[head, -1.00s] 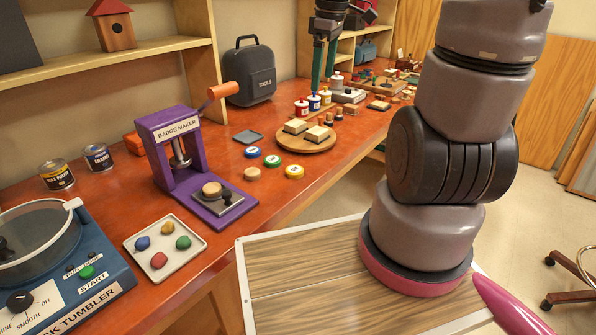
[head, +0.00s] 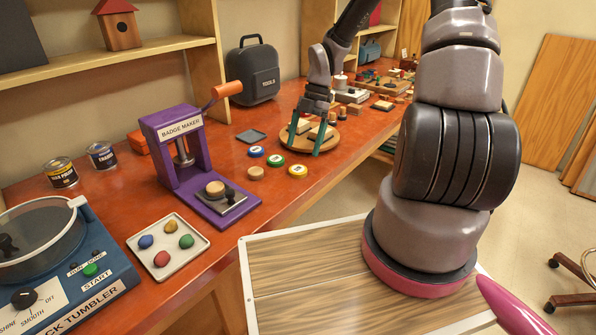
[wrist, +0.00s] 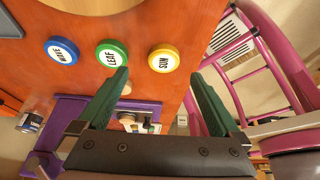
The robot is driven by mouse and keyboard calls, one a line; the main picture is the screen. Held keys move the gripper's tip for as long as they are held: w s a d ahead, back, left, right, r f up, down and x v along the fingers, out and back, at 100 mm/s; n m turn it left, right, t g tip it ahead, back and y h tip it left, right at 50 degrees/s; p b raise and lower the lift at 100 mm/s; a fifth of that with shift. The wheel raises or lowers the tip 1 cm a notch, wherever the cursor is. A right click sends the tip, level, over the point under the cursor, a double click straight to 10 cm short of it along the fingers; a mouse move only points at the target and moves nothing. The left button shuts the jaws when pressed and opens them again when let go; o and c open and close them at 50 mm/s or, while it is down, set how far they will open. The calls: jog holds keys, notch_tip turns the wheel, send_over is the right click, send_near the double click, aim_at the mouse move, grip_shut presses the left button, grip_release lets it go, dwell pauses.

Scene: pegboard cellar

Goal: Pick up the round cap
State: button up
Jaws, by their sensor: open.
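Several round pieces could be the round cap; no label settles which. Three flat discs with coloured rims lie on the red bench: blue "WAVE" (wrist: 62,51), green "LEAF" (wrist: 111,54) and yellow "SUN" (wrist: 163,59). In the head view they are blue (head: 256,151), green (head: 276,160) and yellow (head: 298,170). A plain wooden disc (head: 256,173) lies beside them; my left finger partly hides it in the wrist view. Another wooden disc (head: 215,188) sits on the purple badge maker (head: 180,150). My gripper (head: 303,151), also in the wrist view (wrist: 161,72), is open and empty above the bench.
A round wooden board (head: 326,148) with blocks stands behind my fingers. A tray of coloured stones (head: 141,255), a rock tumbler (head: 60,270), cans (head: 61,172) and a toolbox (head: 251,75) stand along the bench. The bench's front edge is near.

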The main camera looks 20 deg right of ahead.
aim_at(298, 169)
jog(key=shift+s+x, duration=0.15)
jog(key=shift+x, duration=1.4)
jog(key=shift+s+x, duration=0.15)
jog(key=shift+x, duration=1.4)
jog(key=shift+d+r, duration=0.1)
jog(key=shift+d, duration=0.05)
jog(key=c, duration=1.3)
jog(key=shift+c, duration=0.2)
